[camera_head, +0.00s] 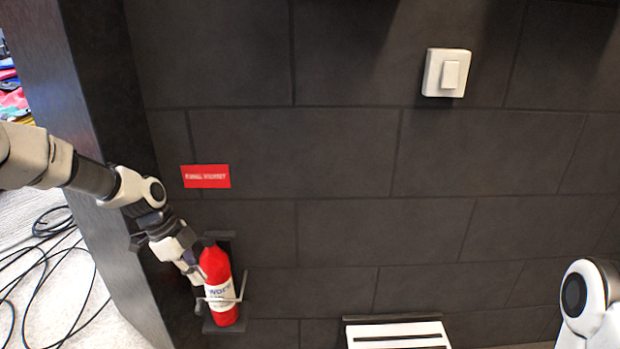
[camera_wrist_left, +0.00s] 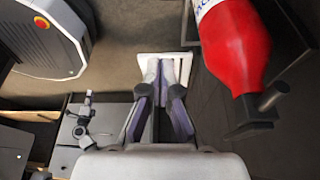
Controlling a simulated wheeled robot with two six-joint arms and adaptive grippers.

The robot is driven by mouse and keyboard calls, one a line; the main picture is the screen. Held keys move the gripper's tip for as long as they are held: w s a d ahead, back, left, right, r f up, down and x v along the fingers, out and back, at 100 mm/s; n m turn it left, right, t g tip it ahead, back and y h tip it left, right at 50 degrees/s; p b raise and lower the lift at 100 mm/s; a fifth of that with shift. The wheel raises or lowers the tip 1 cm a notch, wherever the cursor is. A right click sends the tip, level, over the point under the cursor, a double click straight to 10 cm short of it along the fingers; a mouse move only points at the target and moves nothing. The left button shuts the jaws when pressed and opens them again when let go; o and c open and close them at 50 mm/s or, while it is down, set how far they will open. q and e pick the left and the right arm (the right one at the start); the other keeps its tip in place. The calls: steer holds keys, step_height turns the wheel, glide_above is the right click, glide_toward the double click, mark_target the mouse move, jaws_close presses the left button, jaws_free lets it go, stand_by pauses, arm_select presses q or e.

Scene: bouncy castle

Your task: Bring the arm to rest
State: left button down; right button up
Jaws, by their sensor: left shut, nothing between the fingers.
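My left arm comes in from the left in the head view. Its gripper (camera_head: 197,277) points down and right, just left of a red fire extinguisher (camera_head: 216,270). The extinguisher has a white label and hangs upright in a wall bracket (camera_head: 240,290). In the left wrist view the two fingers (camera_wrist_left: 165,68) are together at the tips with nothing between them. The red extinguisher (camera_wrist_left: 235,45) is to their right there, and a gap shows between it and the fingers. My right arm shows only as a white joint at the right edge of the head view; its gripper is outside the frame.
A dark tiled wall fills the head view, with a red sign (camera_head: 206,176) and a white switch (camera_head: 446,73). A white slatted object (camera_head: 398,336) is at the bottom. Black cables (camera_head: 45,270) lie on the pale floor at left, beyond a dark wall edge (camera_head: 110,230).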

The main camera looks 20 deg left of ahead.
arm_select(q)
steer(key=s+d+f+n+g+y, duration=0.2)
steer(key=s+d+f+n, duration=0.4)
steer(key=s+f, duration=0.75)
steer(key=s+d+f+n+g+y, duration=0.25)
steer(key=s+d+f, duration=0.75)
steer(key=s, duration=0.7)
steer(key=w+a+n+t, duration=0.2)
steer(key=w+n+t, duration=0.2)
steer(key=n, duration=0.4)
step_height(320, 180, up, 31)
steer(key=p, duration=3.1)
steer(key=shift+d+p, duration=0.25)
steer(key=shift+p, duration=0.1)
steer(key=shift+w+h, duration=0.1)
steer(key=shift+h, duration=0.15)
